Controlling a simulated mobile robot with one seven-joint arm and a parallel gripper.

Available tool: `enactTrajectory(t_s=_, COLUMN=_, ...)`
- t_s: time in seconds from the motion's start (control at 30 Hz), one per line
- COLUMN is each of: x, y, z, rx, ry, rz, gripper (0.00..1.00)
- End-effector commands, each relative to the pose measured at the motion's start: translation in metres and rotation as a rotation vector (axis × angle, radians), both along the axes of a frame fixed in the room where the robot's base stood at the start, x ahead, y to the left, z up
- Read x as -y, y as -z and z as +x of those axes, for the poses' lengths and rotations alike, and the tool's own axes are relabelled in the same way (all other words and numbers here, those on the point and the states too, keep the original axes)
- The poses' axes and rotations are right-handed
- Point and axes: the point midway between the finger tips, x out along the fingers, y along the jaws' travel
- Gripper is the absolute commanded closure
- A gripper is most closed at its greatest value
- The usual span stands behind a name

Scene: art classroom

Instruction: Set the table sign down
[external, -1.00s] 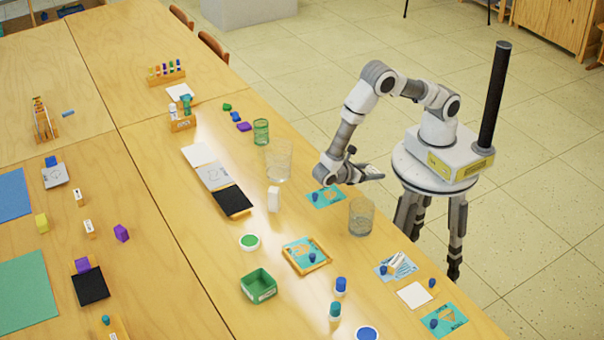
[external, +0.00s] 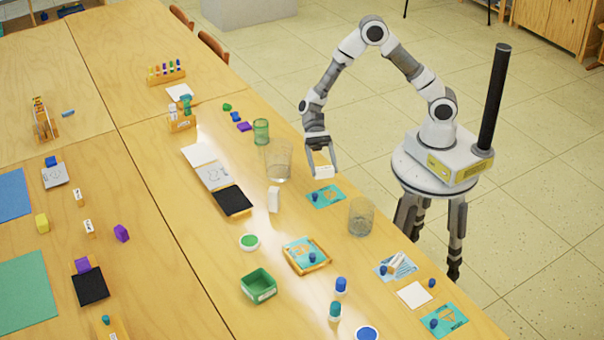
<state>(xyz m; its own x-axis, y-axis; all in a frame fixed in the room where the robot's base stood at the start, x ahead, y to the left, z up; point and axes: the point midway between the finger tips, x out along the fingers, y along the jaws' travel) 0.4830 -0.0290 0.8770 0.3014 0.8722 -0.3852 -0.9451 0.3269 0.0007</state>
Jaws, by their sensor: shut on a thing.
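The table sign (external: 324,173), a small white piece with a pale wooden-looking edge, is between the fingertips of my gripper (external: 321,167). My gripper points down and is shut on it. The sign is near the right-hand edge of the long table (external: 205,270), between the large clear glass and a teal card. It looks held above the tabletop, though its height and any contact are hard to tell from this view.
A large clear glass (external: 278,160) stands left of the sign. A teal card (external: 326,196) with a blue piece lies just below it in the picture, and another glass (external: 361,217) stands further right. A white upright block (external: 273,199) stands lower left.

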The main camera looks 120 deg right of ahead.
Motion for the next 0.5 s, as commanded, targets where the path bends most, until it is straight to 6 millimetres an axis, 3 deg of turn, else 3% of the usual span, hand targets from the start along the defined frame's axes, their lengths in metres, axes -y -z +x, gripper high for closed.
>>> enactTrajectory(t_s=0.17, x=0.002, y=-0.002, z=0.013, rx=0.0, ry=0.06, rz=0.004, gripper=0.78)
enactTrajectory(t_s=0.5, x=-0.066, y=0.044, z=0.042, rx=-0.001, ry=0.056, rz=0.005, gripper=0.78)
